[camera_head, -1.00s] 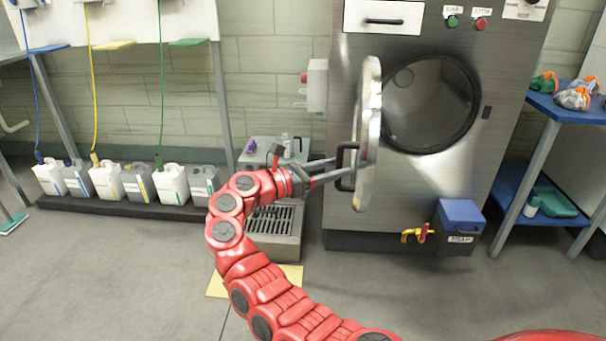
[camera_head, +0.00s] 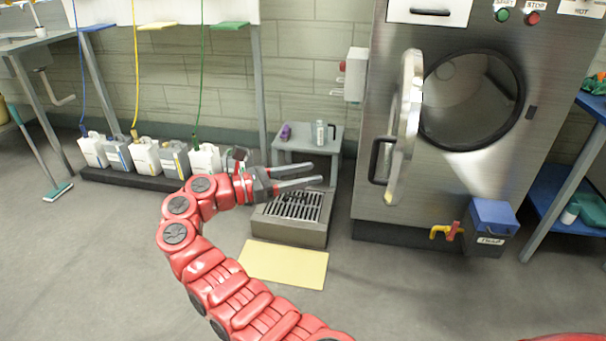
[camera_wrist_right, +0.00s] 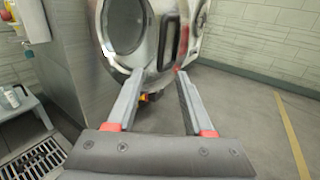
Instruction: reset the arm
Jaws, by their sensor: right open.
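My right gripper (camera_head: 318,172) is open and empty in the head view, left of the washer door and above the floor drain. Its two fingers point right toward the door, with a gap between them and the door handle. The round washer door (camera_head: 404,125) stands open with its black handle (camera_head: 381,160) facing left. In the right wrist view, the open fingers (camera_wrist_right: 162,80) frame the door, with nothing between them. My left gripper is not seen; a bit of red shows at the bottom right edge of the head view.
The steel washer (camera_head: 460,190) stands at right with a blue-lidded trap box (camera_head: 492,225) at its base. Several jugs (camera_head: 145,155) line the wall. A yellow mat (camera_head: 285,264) lies on open floor.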

